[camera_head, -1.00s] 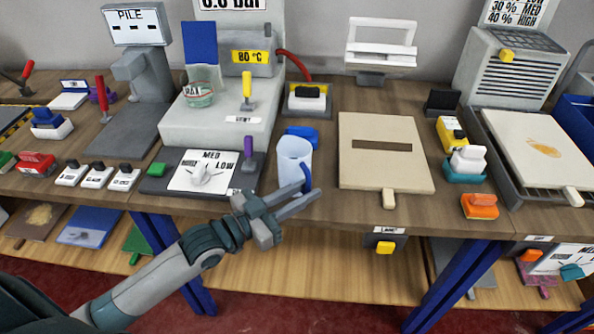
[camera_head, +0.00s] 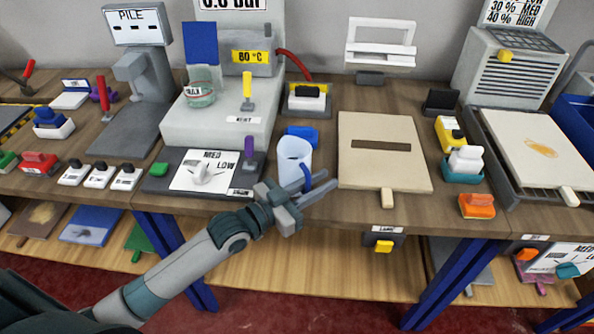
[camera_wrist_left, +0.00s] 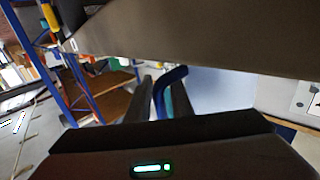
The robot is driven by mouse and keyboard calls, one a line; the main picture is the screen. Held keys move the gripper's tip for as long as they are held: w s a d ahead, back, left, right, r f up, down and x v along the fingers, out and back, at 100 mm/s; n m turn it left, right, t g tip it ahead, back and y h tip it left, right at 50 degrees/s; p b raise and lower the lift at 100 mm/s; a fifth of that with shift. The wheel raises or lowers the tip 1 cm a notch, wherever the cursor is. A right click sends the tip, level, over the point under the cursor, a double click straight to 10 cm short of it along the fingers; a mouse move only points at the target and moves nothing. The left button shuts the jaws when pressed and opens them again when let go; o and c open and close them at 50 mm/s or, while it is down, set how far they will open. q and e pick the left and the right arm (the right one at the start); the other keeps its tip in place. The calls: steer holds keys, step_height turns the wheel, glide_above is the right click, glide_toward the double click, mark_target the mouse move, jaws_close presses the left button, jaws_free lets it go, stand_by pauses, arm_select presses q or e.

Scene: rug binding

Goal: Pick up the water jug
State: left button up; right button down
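The water jug (camera_head: 293,152) is a pale, whitish-blue cylinder with a blue handle (camera_head: 307,181), standing upright near the front edge of the table. Its handle faces the front and right. My left gripper (camera_head: 328,181) is at the handle, with its two fingers apart, one on each side of it. In the left wrist view the blue handle (camera_wrist_left: 160,92) shows between the dark fingers, with the pale jug body (camera_wrist_left: 220,92) behind. Whether a finger touches the handle is unclear. My right gripper is not in view.
The space above the jug looks clear.

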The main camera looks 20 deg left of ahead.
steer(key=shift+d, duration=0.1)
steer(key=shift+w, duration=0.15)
arm_select(q)
jaws_close()
steer(key=shift+r, duration=0.1)
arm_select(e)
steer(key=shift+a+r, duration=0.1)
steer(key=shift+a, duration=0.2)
arm_select(q)
steer(key=shift+r, duration=0.25)
steer(key=shift+r, duration=0.6)
steer(key=s+d+r, duration=0.4)
steer(key=d+r, duration=0.5)
steer(key=d, duration=0.1)
steer(key=shift+s+d+b, duration=0.25)
steer(key=shift+d+b, duration=0.1)
steer(key=shift+b, duration=0.05)
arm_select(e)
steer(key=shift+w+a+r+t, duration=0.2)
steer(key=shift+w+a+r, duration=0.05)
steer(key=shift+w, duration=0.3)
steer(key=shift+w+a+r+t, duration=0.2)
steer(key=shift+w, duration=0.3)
